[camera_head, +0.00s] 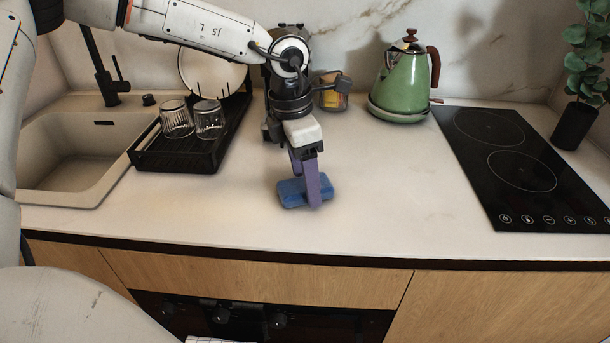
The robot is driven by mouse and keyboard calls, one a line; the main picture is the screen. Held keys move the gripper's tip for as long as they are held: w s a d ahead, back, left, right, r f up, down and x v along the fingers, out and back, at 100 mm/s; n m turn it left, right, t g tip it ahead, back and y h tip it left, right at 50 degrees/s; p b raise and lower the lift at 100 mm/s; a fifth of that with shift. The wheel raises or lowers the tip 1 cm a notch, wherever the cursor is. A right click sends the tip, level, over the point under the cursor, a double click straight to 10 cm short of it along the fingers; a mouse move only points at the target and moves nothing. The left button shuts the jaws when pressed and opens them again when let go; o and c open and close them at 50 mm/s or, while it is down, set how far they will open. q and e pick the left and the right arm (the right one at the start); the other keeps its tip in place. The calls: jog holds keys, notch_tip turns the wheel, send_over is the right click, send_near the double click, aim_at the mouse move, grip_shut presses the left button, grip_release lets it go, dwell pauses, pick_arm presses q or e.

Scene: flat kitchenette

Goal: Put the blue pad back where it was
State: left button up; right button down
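The blue pad (289,194) lies on the light counter, near the middle of the head view and towards the front edge. My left gripper (307,195) points down at the pad, its purple fingers reaching to it. One finger crosses in front of the pad's near side and the other comes down behind it. The fingers stand on either side of the pad, but I cannot tell whether they press on it. The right gripper is not in view.
A black dish rack (180,155) with two glasses and a plate stands at the left beside the sink (65,160). A green kettle (404,85) and a yellowish jar (333,97) stand behind. A black cooktop (525,165) is at the right. The counter (395,185) between pad and cooktop is clear.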

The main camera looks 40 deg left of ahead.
aim_at(297, 186)
pick_arm(q)
notch_tip(297, 186, up, 12)
jog(key=s, duration=0.1)
jog(key=shift+s+a, duration=0.15)
jog(key=shift+a, duration=0.3)
dwell(0.3)
